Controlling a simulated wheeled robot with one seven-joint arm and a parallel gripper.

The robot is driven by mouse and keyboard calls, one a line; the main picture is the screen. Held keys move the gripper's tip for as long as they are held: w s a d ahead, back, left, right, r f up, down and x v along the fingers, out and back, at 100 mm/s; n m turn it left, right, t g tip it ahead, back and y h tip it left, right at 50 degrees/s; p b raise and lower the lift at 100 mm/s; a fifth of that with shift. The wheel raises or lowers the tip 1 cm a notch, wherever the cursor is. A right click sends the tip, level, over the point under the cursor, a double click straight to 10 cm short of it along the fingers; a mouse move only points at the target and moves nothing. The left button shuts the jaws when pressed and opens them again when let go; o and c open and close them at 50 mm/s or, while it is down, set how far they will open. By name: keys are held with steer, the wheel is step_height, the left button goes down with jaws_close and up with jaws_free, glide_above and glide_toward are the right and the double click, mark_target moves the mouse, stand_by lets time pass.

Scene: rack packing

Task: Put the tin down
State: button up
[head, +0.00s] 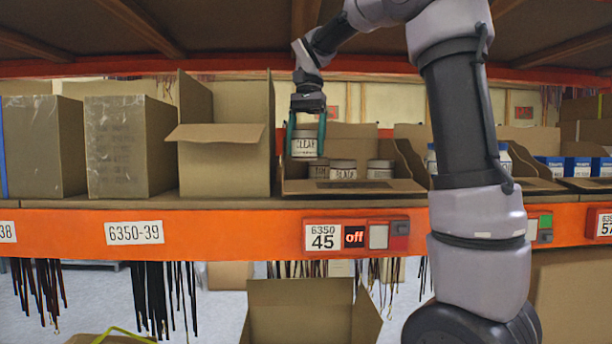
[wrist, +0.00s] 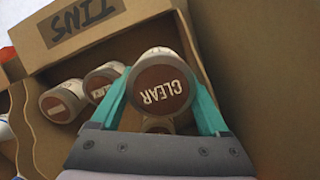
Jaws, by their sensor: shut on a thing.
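The held tin is above the left part of an open cardboard bin (head: 300,187) on the orange shelf. In the wrist view, the tin's brown lid (wrist: 160,91) faces the camera between the two fingers (wrist: 166,98). Several other tins stand in the bin, one labelled BLACK (head: 343,169) and another at its right (head: 380,169). A tin also shows partly hidden beneath the held one in the wrist view (wrist: 158,124). The bin's wall reads TINS (wrist: 82,24).
A tall open box (head: 226,135) stands close on the left of the bin, with closed boxes (head: 125,146) beyond it. Bins with bottles and blue cartons (head: 577,167) are on the right. An open box (head: 300,310) sits below the shelf.

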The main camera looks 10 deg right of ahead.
step_height(320, 180, down, 7)
steer(key=shift+s+f, duration=0.1)
steer(key=shift+f, duration=0.1)
steer(key=o, duration=1.3)
steer(key=shift+o, duration=0.2)
steer(key=shift+r, duration=0.1)
steer(key=r, duration=0.4)
steer(key=w+r, duration=0.1)
steer(key=r, duration=0.3)
steer(key=d+r, duration=0.1)
steer(key=r, duration=0.2)
steer(key=shift+w+r, duration=0.25)
steer(key=shift+r, duration=0.15)
